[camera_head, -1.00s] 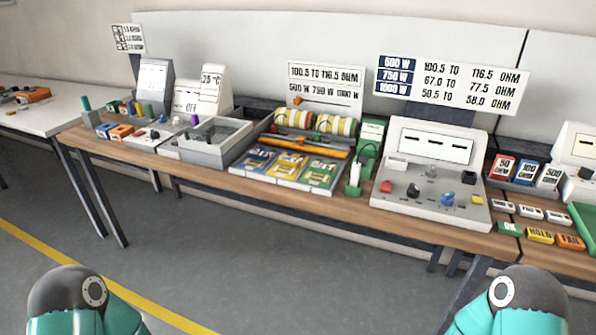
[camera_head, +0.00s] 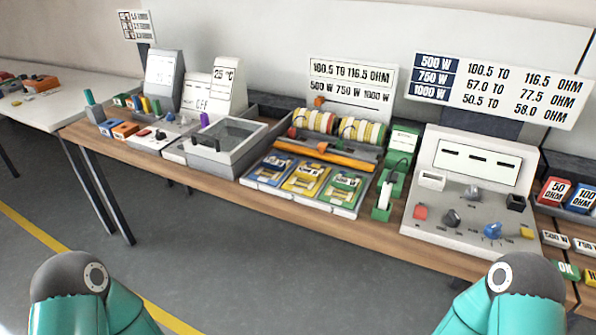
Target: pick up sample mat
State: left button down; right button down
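Three sample mats lie side by side on a tray near the front edge of the wooden bench: a blue one (camera_head: 270,169), a yellow one (camera_head: 306,177) and a green one (camera_head: 341,188). I cannot tell which one is the sample mat. Teal and grey parts of my two arms show at the bottom left and bottom right corners, well short of the bench. Neither gripper is in view.
Behind the mats are an orange bar (camera_head: 326,154) and striped rolls (camera_head: 361,131). The floor (camera_head: 250,265) before the bench is clear.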

aim_at(307, 181)
jog(key=z, duration=0.25)
jog(key=i, duration=0.5)
jog(key=u, duration=1.35)
jog(key=k, duration=1.2)
jog(key=z, duration=0.25)
jog(key=i, duration=1)
jog(key=z, duration=0.05)
